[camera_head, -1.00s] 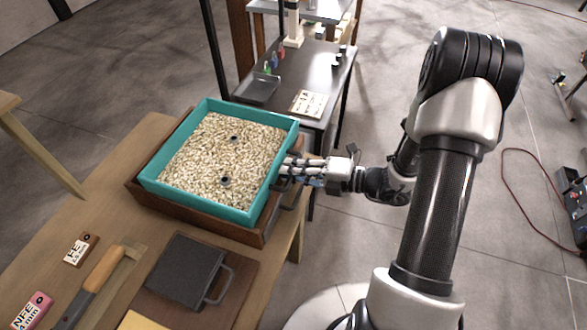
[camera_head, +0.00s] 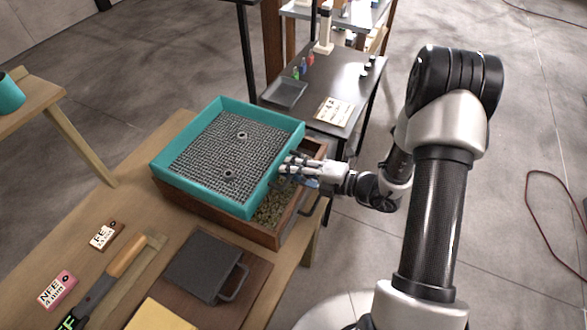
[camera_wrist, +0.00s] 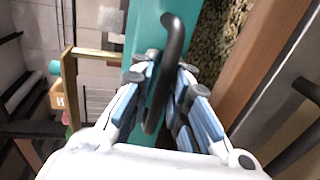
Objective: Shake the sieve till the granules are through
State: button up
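The teal sieve (camera_head: 236,207) sits over a wooden box (camera_head: 232,227), shifted to the left so the box's right part is uncovered. Its grey mesh (camera_head: 200,150) shows bare, with two dark ring-shaped pieces (camera_head: 242,135) (camera_head: 228,173) on it. Pale brown granules (camera_head: 272,208) lie in the box; they also show in the wrist view (camera_wrist: 232,25). My gripper (camera_head: 285,165) is at the sieve's right side. In the wrist view my gripper (camera_wrist: 163,85) has its fingers closed on both sides of the black sieve handle (camera_wrist: 172,35).
On the wooden table are a dark lidded plate with a handle (camera_head: 205,265), a wooden-handled tool (camera_head: 125,260) and two labelled blocks (camera_head: 106,235) (camera_head: 56,291). A dark side table (camera_head: 350,85) with a tray (camera_head: 285,92) stands behind. Open floor lies to the right.

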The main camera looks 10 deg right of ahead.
dwell(0.3)
jog(key=v, duration=1.2)
dwell(0.8)
jog(key=s+a+r+n+g+h, duration=0.2)
jog(key=s+a+r+n+g, duration=0.35)
jog(key=n, duration=0.65)
jog(key=s+a+r+n+g+h, duration=0.2)
jog(key=s+a+r+n+g, duration=0.4)
jog(key=n, duration=0.6)
jog(key=s+d+r+n+t+h, duration=0.2)
jog(key=n+h, duration=0.1)
jog(key=n, duration=0.3)
jog(key=s+d+r+n+t+h, duration=0.2)
jog(key=s+d+n, duration=0.1)
jog(key=n, duration=0.3)
jog(key=s+d+r+n+t+h, duration=0.2)
jog(key=n+t+h, duration=0.1)
jog(key=n, duration=0.4)
jog(key=shift+s+d+r+h, duration=0.2)
jog(key=shift+r+h, duration=0.1)
jog(key=shift+r, duration=0.1)
